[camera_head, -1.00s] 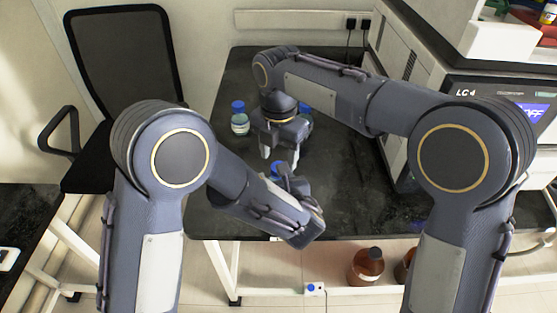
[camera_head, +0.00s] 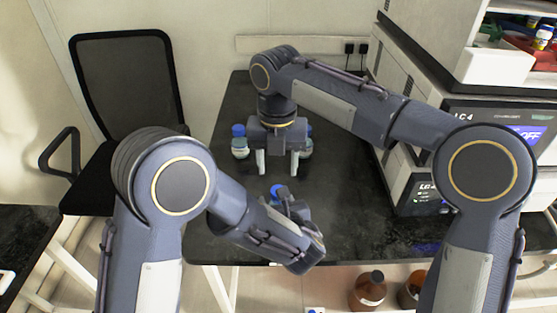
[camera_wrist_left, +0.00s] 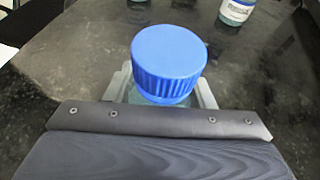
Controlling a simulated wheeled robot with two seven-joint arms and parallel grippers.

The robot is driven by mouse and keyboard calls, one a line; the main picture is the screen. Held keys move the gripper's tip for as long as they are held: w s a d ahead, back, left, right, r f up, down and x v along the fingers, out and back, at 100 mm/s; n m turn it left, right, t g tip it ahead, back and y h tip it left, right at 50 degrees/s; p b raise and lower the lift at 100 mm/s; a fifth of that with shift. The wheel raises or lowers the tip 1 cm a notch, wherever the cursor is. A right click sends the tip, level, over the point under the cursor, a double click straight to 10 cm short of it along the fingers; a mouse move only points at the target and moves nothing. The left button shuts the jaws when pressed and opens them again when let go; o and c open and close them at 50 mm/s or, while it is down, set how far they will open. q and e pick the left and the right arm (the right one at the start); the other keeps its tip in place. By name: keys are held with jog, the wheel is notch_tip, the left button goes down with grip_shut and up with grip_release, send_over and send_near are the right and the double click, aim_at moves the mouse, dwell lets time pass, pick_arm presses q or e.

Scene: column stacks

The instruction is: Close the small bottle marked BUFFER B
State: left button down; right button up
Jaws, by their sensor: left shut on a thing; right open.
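My left gripper (camera_head: 287,203) is shut on a small bottle with a blue cap (camera_head: 277,191). In the left wrist view the ribbed blue cap (camera_wrist_left: 168,62) sits on top of the bottle, with a little of the pale body (camera_wrist_left: 150,98) showing between the fingers. Its label is hidden, so I cannot read BUFFER B, and I cannot tell how tight the cap is. My right gripper (camera_head: 277,168) is open and empty, its two fingers pointing down, above and behind the held bottle and apart from it.
Two more blue-capped bottles stand further back on the black bench (camera_head: 345,205), one at left (camera_head: 240,148) and one at right (camera_head: 306,148). A labelled instrument (camera_head: 480,125) stands at the right. Brown bottles (camera_head: 368,288) stand below the bench.

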aim_at(278, 187)
jog(key=shift+d+r+n, duration=0.1)
jog(key=shift+r+n, duration=0.25)
jog(key=shift+n, duration=0.05)
jog(key=shift+f, duration=0.1)
jog(key=shift+f, duration=3.95)
jog(key=shift+c, duration=0.3)
jog(key=c, duration=0.9)
jog(key=m, duration=0.6)
jog(key=shift+m, duration=0.3)
jog(key=shift+c, duration=0.2)
jog(key=o, duration=1.1)
jog(key=shift+c, duration=0.2)
